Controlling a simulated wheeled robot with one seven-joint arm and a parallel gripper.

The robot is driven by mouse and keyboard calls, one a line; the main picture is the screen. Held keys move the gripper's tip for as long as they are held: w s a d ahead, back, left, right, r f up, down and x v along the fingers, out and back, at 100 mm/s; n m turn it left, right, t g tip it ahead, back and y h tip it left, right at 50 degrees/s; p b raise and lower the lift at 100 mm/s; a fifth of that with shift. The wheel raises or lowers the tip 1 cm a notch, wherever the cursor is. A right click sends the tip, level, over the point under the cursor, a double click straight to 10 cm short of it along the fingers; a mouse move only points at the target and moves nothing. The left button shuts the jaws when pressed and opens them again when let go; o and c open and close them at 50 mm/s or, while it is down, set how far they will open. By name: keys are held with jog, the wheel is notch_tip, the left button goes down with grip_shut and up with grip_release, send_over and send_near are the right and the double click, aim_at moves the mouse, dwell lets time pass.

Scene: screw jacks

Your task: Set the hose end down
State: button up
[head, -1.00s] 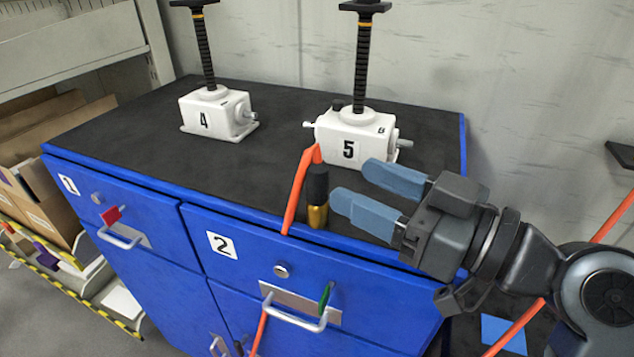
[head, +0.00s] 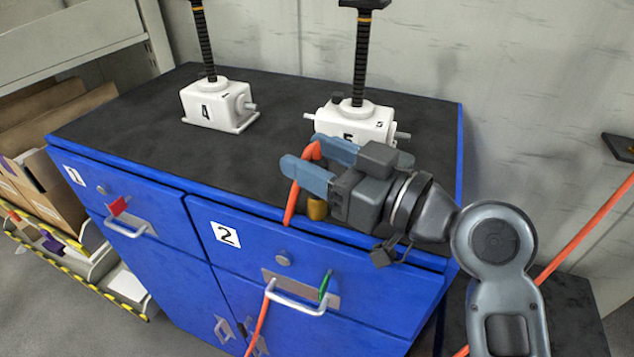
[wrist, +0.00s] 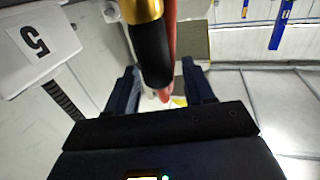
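The hose end has a black sleeve and a brass fitting (head: 317,209). It stands upright, brass down, at the front edge of the cabinet top. The orange hose (head: 292,200) bends over above it and hangs down the cabinet front. My gripper (head: 304,153) is at the height of the sleeve, with its blue fingers apart. In the wrist view, the black sleeve (wrist: 152,55) lies between the two open fingers (wrist: 159,66), with a gap at least on the right finger's side. My gripper hides most of the sleeve in the head view.
White screw jack 5 (head: 352,122) stands close behind my gripper, partly covered by it. Screw jack 4 (head: 212,105) stands farther left on the black cabinet top (head: 130,120). Blue drawers (head: 215,270) with handles are below. The cabinet top's left part is clear.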

jog(key=c, duration=0.9)
grip_shut()
jog(key=shift+r, duration=0.15)
